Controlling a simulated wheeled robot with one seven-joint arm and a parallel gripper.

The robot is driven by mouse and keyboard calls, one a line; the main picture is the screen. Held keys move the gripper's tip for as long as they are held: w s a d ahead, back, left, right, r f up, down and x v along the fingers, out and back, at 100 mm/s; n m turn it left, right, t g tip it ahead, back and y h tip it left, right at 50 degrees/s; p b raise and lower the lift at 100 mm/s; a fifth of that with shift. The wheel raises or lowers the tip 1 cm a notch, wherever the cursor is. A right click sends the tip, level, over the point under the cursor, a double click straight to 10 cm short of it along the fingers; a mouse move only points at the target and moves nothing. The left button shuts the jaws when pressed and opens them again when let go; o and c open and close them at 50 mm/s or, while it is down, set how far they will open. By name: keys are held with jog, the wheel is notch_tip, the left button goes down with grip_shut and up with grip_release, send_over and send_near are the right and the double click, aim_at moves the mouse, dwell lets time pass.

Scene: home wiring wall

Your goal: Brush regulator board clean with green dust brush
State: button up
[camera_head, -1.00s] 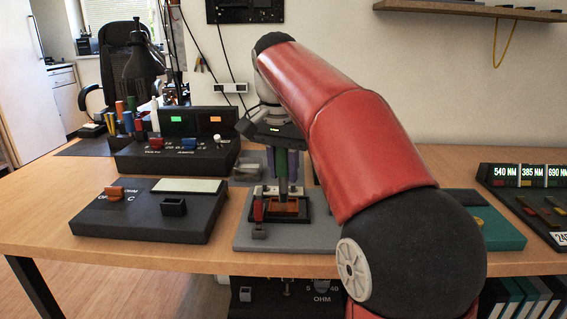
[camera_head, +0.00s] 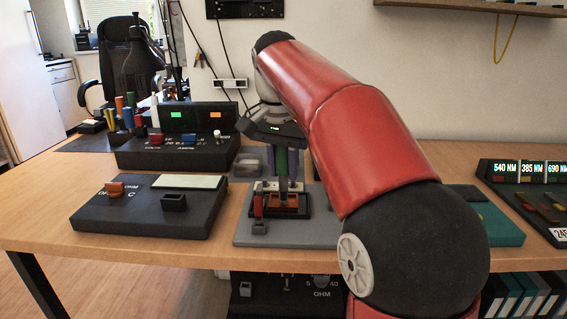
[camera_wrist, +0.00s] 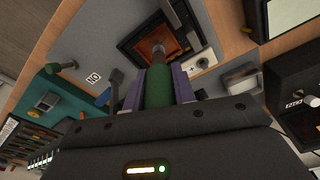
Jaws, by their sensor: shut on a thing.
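My gripper (camera_head: 281,160) is shut on the green dust brush (camera_head: 282,163) and holds it upright, pointing down. The brush's green handle also shows between my purple fingers in the wrist view (camera_wrist: 158,88). Its grey tip is over the regulator board (camera_head: 283,200), an orange-brown board in a dark frame on a grey base plate (camera_head: 270,233). In the wrist view the tip lies at the near edge of the board (camera_wrist: 150,45). I cannot tell whether the bristles touch the board. Part of the board is hidden by the brush.
A red-handled part (camera_head: 258,209) stands at the front left of the base plate. A black meter box (camera_head: 150,206) is to the left, and a black supply unit (camera_head: 178,152) is behind it. A teal box (camera_head: 490,225) is to the right, partly behind my arm.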

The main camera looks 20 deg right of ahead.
jog(key=shift+f+b, duration=0.3)
jog(key=shift+f, duration=0.1)
dwell(0.6)
jog(key=shift+s+d+r, duration=0.15)
jog(key=shift+s+d, duration=0.05)
jog(key=shift+d, duration=0.25)
jog(key=shift+a+p, duration=0.1)
jog(key=shift+p, duration=0.2)
jog(key=shift+w+a+p, duration=0.3)
jog(key=shift+w+a, duration=0.05)
jog(key=shift+a, duration=0.45)
jog(key=shift+s+d, duration=0.1)
jog(key=shift+d, duration=0.05)
jog(key=shift+s+d+f, duration=0.2)
jog(key=shift+s+d, duration=0.05)
jog(key=shift+d, duration=0.5)
jog(key=shift+a, duration=0.15)
